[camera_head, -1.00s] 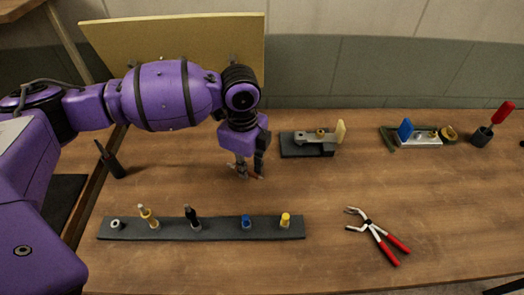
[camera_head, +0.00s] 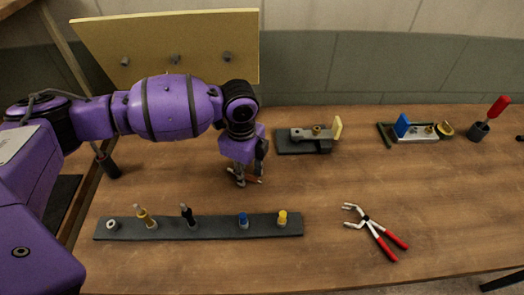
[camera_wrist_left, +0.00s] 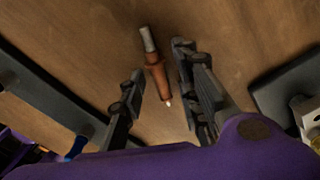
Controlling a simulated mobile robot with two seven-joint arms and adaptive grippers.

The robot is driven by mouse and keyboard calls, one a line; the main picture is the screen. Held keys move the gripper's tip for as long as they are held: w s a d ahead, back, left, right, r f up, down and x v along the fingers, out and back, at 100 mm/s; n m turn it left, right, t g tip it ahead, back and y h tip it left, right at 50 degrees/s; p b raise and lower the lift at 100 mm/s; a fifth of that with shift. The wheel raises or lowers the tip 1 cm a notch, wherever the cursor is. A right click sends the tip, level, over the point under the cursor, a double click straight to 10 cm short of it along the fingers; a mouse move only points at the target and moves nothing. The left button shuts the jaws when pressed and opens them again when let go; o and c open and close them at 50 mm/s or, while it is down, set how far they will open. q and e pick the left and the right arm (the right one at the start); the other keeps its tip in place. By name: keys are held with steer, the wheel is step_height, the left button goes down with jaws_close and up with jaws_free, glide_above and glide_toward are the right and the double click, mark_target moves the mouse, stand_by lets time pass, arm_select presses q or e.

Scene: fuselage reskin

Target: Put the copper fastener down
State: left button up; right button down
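The copper fastener (camera_wrist_left: 158,75) is a copper-brown body with a grey end and a small pale tip. It lies on the wooden bench, between the spread fingers of my left gripper (camera_wrist_left: 160,65). Gaps show on both sides of it in the left wrist view. In the head view, the left gripper (camera_head: 250,178) points down low over the bench, and the fastener (camera_head: 252,180) shows as a small copper streak at its fingertips. My right gripper is not in view.
A dark strip (camera_head: 215,231) with several fasteners lies in front. Red-handled pliers (camera_head: 377,232) lie to the right. A grey block fixture (camera_head: 289,146) stands just behind the gripper. A yellow panel (camera_head: 100,43) stands at the back.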

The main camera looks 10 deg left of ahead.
mark_target(246, 174)
arm_select(q)
step_height(246, 174, up, 12)
steer(key=shift+r+p, duration=0.2)
steer(key=shift+p, duration=0.15)
stand_by(0.4)
